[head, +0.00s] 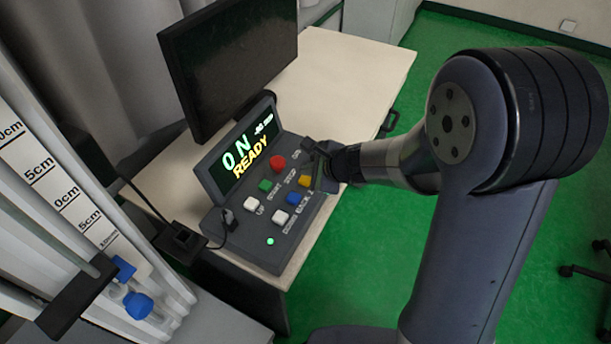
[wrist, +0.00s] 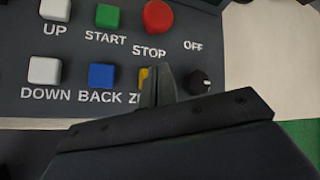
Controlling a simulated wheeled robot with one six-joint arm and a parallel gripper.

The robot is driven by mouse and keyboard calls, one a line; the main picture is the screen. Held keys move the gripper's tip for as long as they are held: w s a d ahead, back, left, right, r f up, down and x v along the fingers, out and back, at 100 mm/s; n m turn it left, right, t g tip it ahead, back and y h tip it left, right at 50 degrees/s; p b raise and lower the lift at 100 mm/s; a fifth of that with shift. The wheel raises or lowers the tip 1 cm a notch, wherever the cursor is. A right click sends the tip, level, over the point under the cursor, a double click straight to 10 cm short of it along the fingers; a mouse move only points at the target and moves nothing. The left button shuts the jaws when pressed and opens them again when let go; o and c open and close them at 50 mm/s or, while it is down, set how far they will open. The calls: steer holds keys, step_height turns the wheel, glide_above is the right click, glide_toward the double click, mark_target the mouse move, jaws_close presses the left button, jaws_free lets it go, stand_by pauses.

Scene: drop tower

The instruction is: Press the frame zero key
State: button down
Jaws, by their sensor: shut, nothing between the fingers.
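The control box (head: 285,213) stands on the desk with two rows of coloured keys. The yellow key (head: 305,181) is at the right end of the lower row. In the wrist view the yellow key (wrist: 143,77) is mostly hidden behind my fingers, and its label shows only a "Z" and part of a letter. My gripper (head: 322,170) is shut and empty, with its tips at the yellow key. In the wrist view my gripper (wrist: 158,80) overlaps the key's right side. I cannot tell whether the tips touch it.
The blue BACK key (wrist: 102,76) is just left, the red STOP key (wrist: 158,16) above, and a black knob (wrist: 200,82) close right. A dark monitor (head: 230,65) stands behind. Blue parts (head: 138,304) hang by the scale at left.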

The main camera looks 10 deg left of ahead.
mark_target(309, 181)
step_height(309, 181, up, 5)
steer(key=p, duration=0.4)
steer(key=shift+f, duration=0.1)
stand_by(0.7)
